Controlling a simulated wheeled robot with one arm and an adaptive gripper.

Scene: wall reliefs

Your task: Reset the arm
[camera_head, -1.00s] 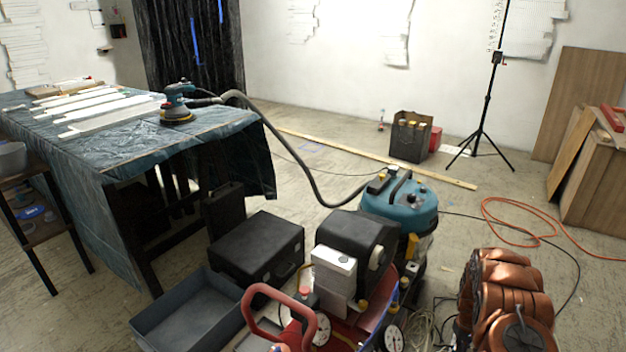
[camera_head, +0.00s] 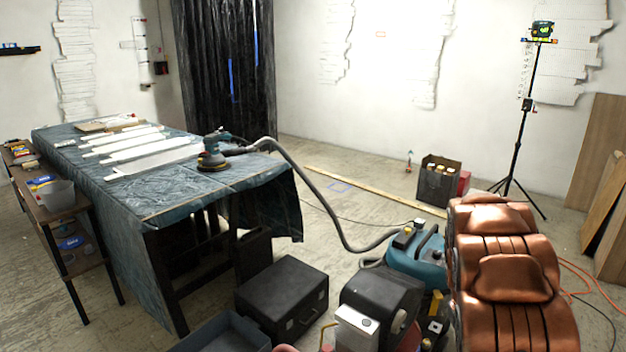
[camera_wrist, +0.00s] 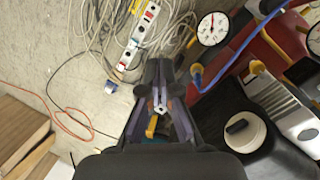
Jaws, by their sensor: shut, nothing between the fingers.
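My gripper (camera_wrist: 159,72) shows in the wrist view, its dark fingers together with nothing held between them. It points down over the cluttered floor, beside a white power strip (camera_wrist: 138,38) and a coil of pale cable (camera_wrist: 110,22). In the head view my copper-coloured arm links stand folded at the lower right. The gripper itself does not show in that view.
A blue vacuum (camera_head: 420,258), a black case (camera_head: 283,298) and a grey tray (camera_head: 225,337) stand near me. A sheet-covered table (camera_head: 190,190) with a sander (camera_head: 212,158) is at left. A tripod (camera_head: 517,140) stands at the back right. Floor beyond the vacuum is mostly clear.

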